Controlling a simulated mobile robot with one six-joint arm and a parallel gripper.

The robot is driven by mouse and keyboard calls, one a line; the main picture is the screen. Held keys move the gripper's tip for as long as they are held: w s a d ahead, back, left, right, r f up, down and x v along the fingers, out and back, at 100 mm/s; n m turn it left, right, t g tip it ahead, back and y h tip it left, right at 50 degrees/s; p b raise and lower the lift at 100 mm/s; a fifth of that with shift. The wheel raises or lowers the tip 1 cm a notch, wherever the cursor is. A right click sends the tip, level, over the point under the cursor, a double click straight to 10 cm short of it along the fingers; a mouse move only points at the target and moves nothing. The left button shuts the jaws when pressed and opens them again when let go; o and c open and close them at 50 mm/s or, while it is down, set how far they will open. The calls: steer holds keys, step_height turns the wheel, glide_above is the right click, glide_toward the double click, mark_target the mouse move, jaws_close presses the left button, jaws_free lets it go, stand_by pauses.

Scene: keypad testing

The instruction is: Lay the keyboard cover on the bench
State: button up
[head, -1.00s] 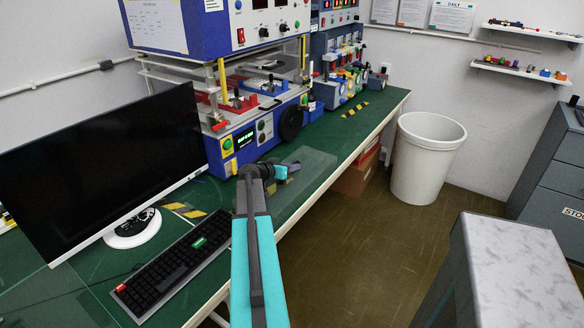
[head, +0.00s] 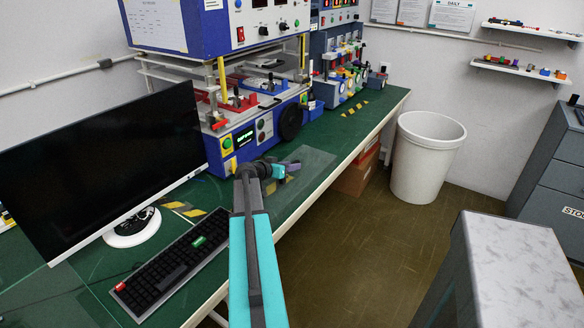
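A clear, greyish sheet that looks like the keyboard cover (head: 316,163) shows at the bench's front edge, just right of my gripper (head: 291,166). Its far edge and right corner are visible; the near part is partly hidden behind my arm. My gripper is small and seen from behind, with its fingers at the sheet's left side. I cannot tell whether the fingers hold the sheet, or whether the sheet rests on the bench or hovers just above it. The green bench (head: 336,127) runs from lower left to upper right.
A black keyboard (head: 165,275) with a red key and a green key lies uncovered at lower left, before a monitor (head: 95,170). A blue test machine (head: 250,140) stands behind my gripper. Striped tape (head: 185,210) marks the bench. A white bin (head: 425,155) stands on the floor right.

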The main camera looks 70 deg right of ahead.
steer(key=b+v, duration=0.2)
steer(key=v, duration=0.8)
steer(key=shift+w+a+r, duration=0.1)
steer(key=shift+w+a, duration=0.05)
steer(key=shift+a, duration=0.2)
stand_by(0.5)
